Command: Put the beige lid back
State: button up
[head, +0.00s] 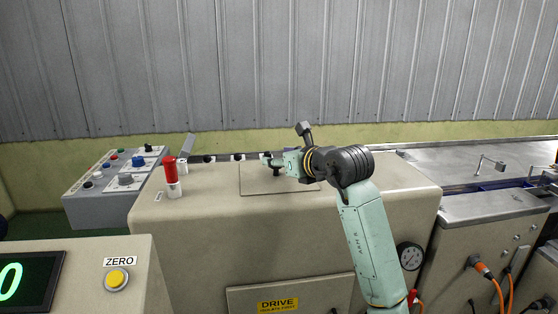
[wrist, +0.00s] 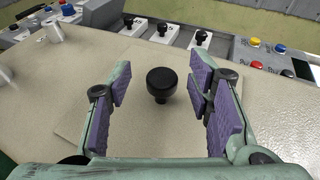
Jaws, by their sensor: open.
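The beige lid (head: 256,184) is a flat square plate lying on the beige machine top. In the wrist view the lid (wrist: 150,128) fills the space under my fingers, and its round black knob (wrist: 161,80) stands up near the middle. My gripper (wrist: 160,92) is open, with one purple-padded finger on each side of the knob and a gap on both sides. In the head view my gripper (head: 270,161) is low over the lid and hides part of it. I cannot tell whether the lid is seated in an opening.
A red-topped post (head: 171,175) stands left of the lid on the beige machine (head: 215,225). Several small black knobs line the rear edge. A grey control box (head: 115,185) is at the left. A metal table (head: 470,160) extends right. The machine top left of the lid is mostly clear.

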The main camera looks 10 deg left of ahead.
jog(key=b+v, duration=0.1)
jog(key=v, duration=1)
jog(key=shift+d, duration=0.1)
jog(key=shift+d+f, duration=0.1)
